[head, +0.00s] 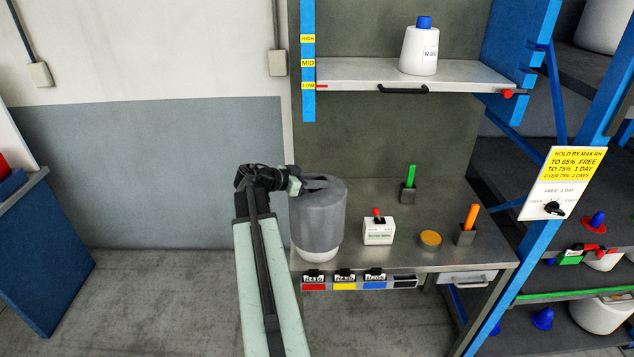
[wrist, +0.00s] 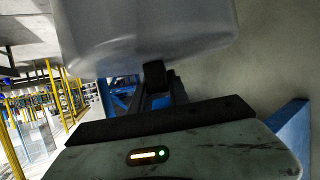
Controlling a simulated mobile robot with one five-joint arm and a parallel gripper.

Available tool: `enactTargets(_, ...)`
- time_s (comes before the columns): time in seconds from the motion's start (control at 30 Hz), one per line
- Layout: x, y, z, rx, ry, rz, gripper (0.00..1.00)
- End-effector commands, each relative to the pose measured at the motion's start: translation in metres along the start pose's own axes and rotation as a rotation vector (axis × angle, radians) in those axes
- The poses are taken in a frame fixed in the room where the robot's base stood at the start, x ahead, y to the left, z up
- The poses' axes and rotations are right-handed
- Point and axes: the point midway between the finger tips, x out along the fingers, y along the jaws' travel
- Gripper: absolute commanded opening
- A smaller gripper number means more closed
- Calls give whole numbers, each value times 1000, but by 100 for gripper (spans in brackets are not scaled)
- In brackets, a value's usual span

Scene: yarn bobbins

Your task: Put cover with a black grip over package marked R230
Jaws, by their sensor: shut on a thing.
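A grey, see-through cover (head: 318,212) stands at the left end of the workbench, with a dark grip (head: 316,184) on top. A white package (head: 318,252) shows below its lower rim; the cover is around its upper part. Any mark on this package is hidden. My gripper (head: 298,182) is shut on the cover at its top left, by the grip. In the wrist view the cover (wrist: 145,35) fills the top, with one dark finger (wrist: 155,75) against it; the hold itself is mostly hidden.
On the bench (head: 390,255) are a small white box with a red knob (head: 378,229), an orange disc (head: 431,238), and green (head: 409,180) and orange (head: 468,222) sticks in holders. A blue-capped white bobbin (head: 420,48) stands on the raised shelf (head: 350,75); its label is unclear.

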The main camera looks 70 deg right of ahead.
Motion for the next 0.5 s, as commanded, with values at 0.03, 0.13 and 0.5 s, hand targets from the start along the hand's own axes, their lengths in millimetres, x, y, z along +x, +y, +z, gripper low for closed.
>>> enactTargets(0.03, 3, 0, 8, 0, 0, 0, 0)
enactTargets(0.13, 6, 0, 15, 0, 0, 0, 0)
enactTargets(0.5, 18, 0, 43, 0, 0, 0, 0)
